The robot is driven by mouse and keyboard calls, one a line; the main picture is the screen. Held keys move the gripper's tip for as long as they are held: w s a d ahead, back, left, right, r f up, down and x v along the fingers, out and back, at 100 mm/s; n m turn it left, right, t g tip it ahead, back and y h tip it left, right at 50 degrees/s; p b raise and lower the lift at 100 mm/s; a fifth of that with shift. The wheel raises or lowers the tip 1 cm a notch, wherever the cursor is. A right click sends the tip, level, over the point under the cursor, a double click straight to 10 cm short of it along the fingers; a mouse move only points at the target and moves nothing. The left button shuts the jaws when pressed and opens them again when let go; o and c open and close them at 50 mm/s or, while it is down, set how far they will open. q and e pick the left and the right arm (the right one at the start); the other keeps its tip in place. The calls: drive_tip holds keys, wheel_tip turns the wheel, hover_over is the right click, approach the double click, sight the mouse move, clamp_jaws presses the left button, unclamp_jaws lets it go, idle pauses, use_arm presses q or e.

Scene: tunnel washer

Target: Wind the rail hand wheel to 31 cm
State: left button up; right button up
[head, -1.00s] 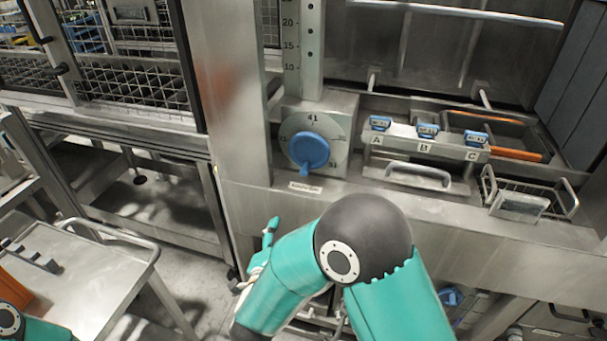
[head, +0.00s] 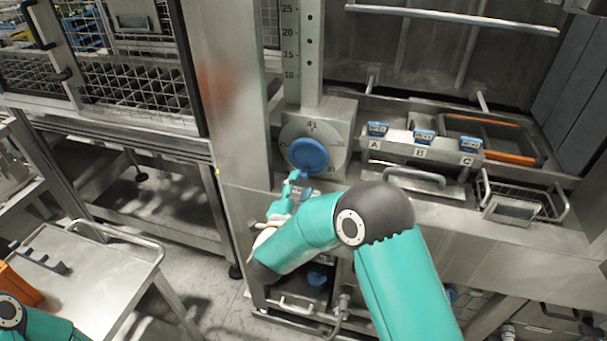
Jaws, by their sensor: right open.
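The blue rail hand wheel (head: 309,154) sits on a round grey dial plate (head: 332,135) on the washer's front panel. The dial carries printed numbers, with 41 at the top. The wheel's pointer end faces down, partly hidden by my gripper. My right gripper (head: 297,183) is just below and left of the wheel, its teal fingers pointing up at it. It is open; whether a finger touches the wheel I cannot tell. A vertical scale (head: 290,45) with numbers stands above the dial. Only a piece of my left arm shows at the bottom left; its gripper is out of view.
Right of the dial are blue-topped blocks over labels A, B and C (head: 420,153), a bar handle (head: 415,178) and a wire basket (head: 515,200). A steel trolley (head: 90,275) stands at lower left. A steel post (head: 232,90) rises left of the dial.

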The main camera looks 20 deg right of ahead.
sight(303, 180)
drive_tip(key=shift+p+x, duration=0.3)
drive_tip(key=shift+x, duration=1.2)
clamp_jaws()
